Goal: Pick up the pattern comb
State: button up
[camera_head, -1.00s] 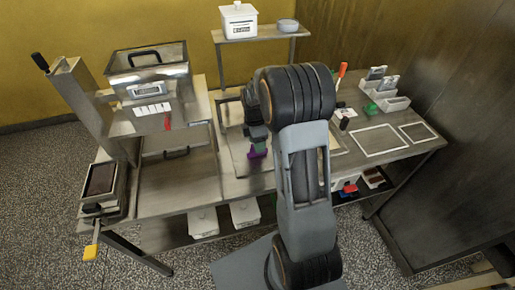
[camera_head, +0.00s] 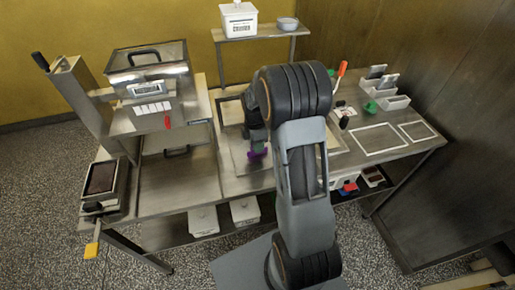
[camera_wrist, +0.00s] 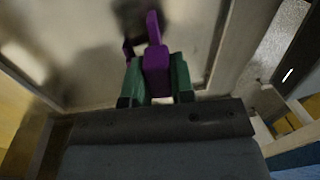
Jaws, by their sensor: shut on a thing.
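The purple pattern comb (camera_wrist: 155,62) is between the green fingers of my gripper (camera_wrist: 156,82) in the wrist view. My gripper is shut on it. One narrow purple part points away from the fingers, and another purple bit shows beside the left finger. In the head view the comb (camera_head: 257,154) is a small purple patch below the dark end of my arm, over the pale board on the table. My arm hides much of the area around it. I cannot tell whether the comb touches the board.
A steel machine with a lidded tank (camera_head: 148,68) stands at the left. A raised shelf (camera_head: 262,33) with a white box (camera_head: 238,18) is behind. White frames (camera_head: 379,139) and small bins (camera_head: 393,102) lie to the right. A red-handled tool (camera_head: 342,70) stands behind my arm.

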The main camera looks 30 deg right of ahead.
jog(key=shift+r, duration=0.15)
grip_shut()
jog(key=shift+r, duration=0.25)
notch_tip(320, 180, up, 2)
jog(key=shift+r, duration=0.1)
jog(key=s+a+r+b, duration=0.2)
jog(key=s+a+r, duration=0.6)
jog(key=s+r, duration=0.2)
jog(key=shift+s+b, duration=0.4)
jog(key=shift+s, duration=0.3)
jog(key=shift+a, duration=0.1)
